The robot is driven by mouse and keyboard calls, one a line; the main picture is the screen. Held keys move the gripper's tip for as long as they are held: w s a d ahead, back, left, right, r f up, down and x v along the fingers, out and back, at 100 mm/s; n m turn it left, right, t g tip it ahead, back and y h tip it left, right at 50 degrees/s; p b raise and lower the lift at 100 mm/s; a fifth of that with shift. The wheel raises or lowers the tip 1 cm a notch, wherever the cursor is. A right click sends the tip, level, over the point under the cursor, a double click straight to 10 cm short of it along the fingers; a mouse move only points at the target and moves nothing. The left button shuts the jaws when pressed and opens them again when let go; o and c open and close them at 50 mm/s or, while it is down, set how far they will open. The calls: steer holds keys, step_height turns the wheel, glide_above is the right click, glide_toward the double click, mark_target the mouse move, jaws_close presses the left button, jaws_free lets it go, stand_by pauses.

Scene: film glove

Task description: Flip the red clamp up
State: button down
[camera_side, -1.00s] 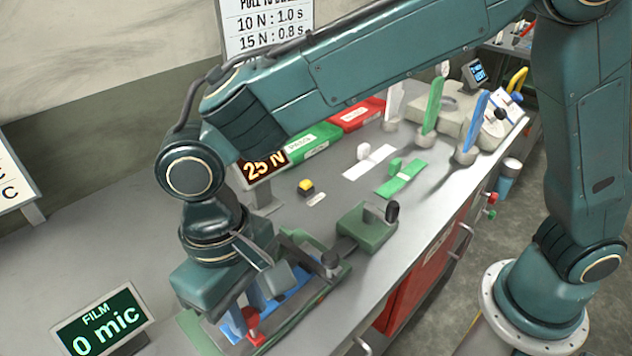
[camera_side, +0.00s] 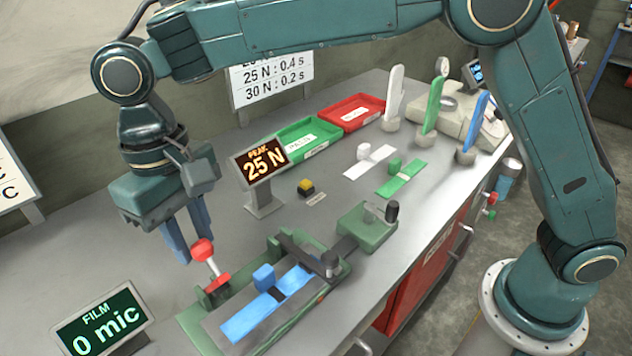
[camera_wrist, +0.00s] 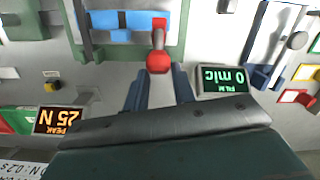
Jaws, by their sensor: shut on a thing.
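The red clamp has a round red knob (camera_side: 202,250) on a thin pale lever and a red base (camera_side: 217,283) on the left end of the green fixture (camera_side: 190,325). The lever stands raised, leaning to the left. My gripper (camera_side: 190,248) is shut on the red clamp at its knob, with its blue fingers beside the knob. In the wrist view the red knob (camera_wrist: 158,62) shows just at the fingertips (camera_wrist: 160,92). A blue strip (camera_side: 245,322) with a blue block (camera_side: 264,277) lies in the fixture, with a dark bar across it.
The film display (camera_side: 103,320) reading 0 mic stands at the front left. The peak display (camera_side: 258,163) reading 25 N stands behind the fixture. A green tray (camera_side: 300,140) and a red tray (camera_side: 350,112) lie farther back.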

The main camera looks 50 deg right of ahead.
steer(key=w, duration=0.4)
steer(key=shift+w+d+f, duration=0.1)
steer(key=shift+d+f, duration=0.2)
steer(key=shift+f, duration=0.1)
steer(key=c, duration=1.2)
jaws_free()
steer(key=shift+r, duration=0.15)
steer(key=shift+a, duration=0.1)
steer(key=shift+s+r, duration=0.1)
steer(key=shift+s, duration=0.2)
